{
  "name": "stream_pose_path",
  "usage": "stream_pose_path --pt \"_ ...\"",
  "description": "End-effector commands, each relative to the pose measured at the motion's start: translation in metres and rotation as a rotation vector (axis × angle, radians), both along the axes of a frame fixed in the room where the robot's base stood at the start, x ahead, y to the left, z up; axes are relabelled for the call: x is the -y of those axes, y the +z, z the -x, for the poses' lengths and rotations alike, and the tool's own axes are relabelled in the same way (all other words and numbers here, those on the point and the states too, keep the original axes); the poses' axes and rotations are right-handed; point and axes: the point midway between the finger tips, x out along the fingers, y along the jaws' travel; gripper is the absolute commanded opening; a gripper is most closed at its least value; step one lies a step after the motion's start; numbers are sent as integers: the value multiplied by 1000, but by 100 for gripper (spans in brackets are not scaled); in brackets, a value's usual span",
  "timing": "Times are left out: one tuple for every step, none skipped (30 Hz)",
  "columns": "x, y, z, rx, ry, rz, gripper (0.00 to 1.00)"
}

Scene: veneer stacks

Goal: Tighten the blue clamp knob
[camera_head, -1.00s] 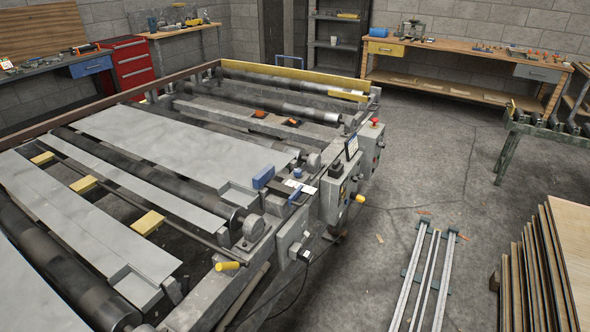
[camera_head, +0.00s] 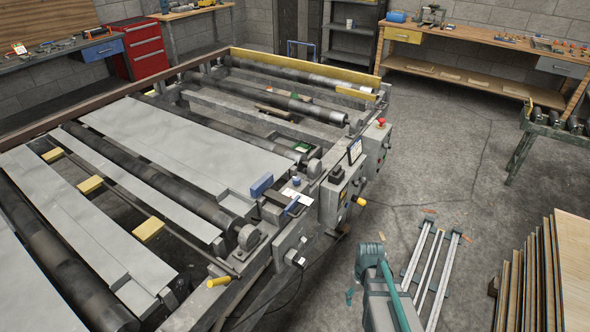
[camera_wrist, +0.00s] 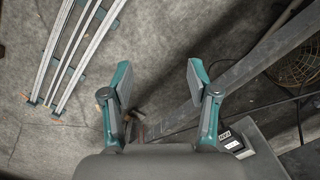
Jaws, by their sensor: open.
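On the machine's right side frame, a blue block (camera_head: 262,185) sits beside a longer blue bar-like part (camera_head: 292,205). A small round blue piece (camera_head: 296,181) lies between them. I cannot tell at this size which of these is the clamp knob. My gripper (camera_wrist: 160,80) shows in the wrist view with its two teal-and-grey fingers spread apart and nothing between them. It points at the concrete floor. No blue knob shows in the wrist view. In the head view my teal and grey arm stands at the bottom, right of the machine and apart from the blue parts.
The roller machine (camera_head: 215,152) fills the left. Its control box (camera_head: 335,195) and a yellow knob (camera_head: 360,201) jut out on the right. Metal rails (camera_head: 430,262) lie on the floor, also in the wrist view (camera_wrist: 75,50). Veneer boards (camera_head: 545,270) stand at far right.

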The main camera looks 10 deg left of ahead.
Motion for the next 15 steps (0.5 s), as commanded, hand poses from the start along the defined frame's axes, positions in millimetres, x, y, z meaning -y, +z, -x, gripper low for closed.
stream_pose_path --pt "-7 23 -35 30 82 -7 60" --pt "-11 34 -51 42 140 -10 60" --pt "-18 47 -73 55 227 -14 60" --pt "-24 57 -91 65 301 -18 60" --pt "-31 67 -108 73 382 -21 60" --pt "-40 79 -129 80 489 -25 60" --pt "-46 87 -143 82 568 -27 60" --pt "-54 95 -157 84 649 -31 60" --pt "-63 105 -175 86 755 -34 60" --pt "-71 113 -188 86 835 -37 60" --pt "-79 120 -201 86 915 -40 60" --pt "-89 130 -217 84 1021 -45 60" --pt "-97 138 -229 84 1100 -47 60" --pt "-106 147 -241 82 1181 -51 60" --pt "-118 157 -256 80 1287 -54 60"
